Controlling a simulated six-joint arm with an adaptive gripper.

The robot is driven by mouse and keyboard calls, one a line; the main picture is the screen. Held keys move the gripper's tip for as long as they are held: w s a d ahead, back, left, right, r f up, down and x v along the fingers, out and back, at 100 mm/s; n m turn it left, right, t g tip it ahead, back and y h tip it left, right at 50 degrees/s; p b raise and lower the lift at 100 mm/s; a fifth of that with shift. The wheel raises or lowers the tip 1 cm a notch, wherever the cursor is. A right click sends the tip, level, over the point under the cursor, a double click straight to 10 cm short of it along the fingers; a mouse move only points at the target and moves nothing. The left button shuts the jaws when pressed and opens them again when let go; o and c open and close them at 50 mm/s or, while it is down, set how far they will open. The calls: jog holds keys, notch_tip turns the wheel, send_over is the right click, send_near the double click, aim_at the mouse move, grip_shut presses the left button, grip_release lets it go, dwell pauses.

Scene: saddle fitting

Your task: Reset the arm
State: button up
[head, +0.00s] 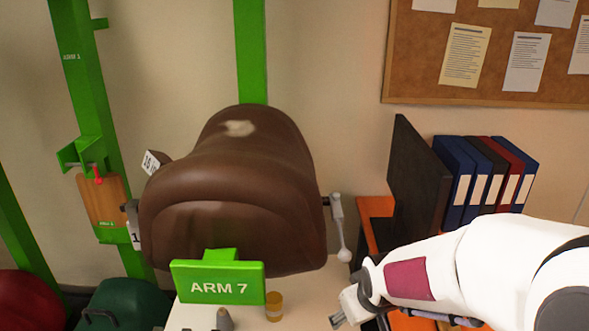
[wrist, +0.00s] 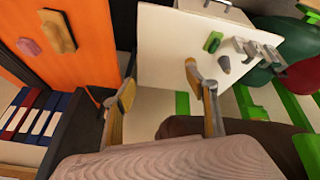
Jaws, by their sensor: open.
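My gripper (head: 352,306) is at the lower right of the head view, right of the brown saddle and near the white table. In the wrist view my gripper (wrist: 160,90) has its two fingers spread apart, with nothing held between them. My white arm reaches in from the right edge of the head view. The brown saddle (head: 225,190) sits on a green stand behind the sign marked ARM 7 (head: 218,283). Part of the saddle also shows at the bottom of the wrist view (wrist: 185,127).
A small amber jar (head: 274,306) and a grey cone-shaped piece (head: 224,319) stand on the white table (head: 310,290). A dark upright panel (head: 415,180) and several binders (head: 485,180) are at the right. Green posts (head: 85,90) rise at the left. The wrist view shows an orange surface (wrist: 85,20) with small blocks.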

jog(key=s+d+r+m, duration=0.2)
jog(key=s+r, duration=0.4)
jog(key=s, duration=0.5)
jog(key=s+d+r+m, duration=0.2)
jog(key=s+r, duration=0.4)
jog(key=s, duration=0.6)
jog(key=shift+d+r, duration=0.15)
jog(key=shift+r, duration=0.1)
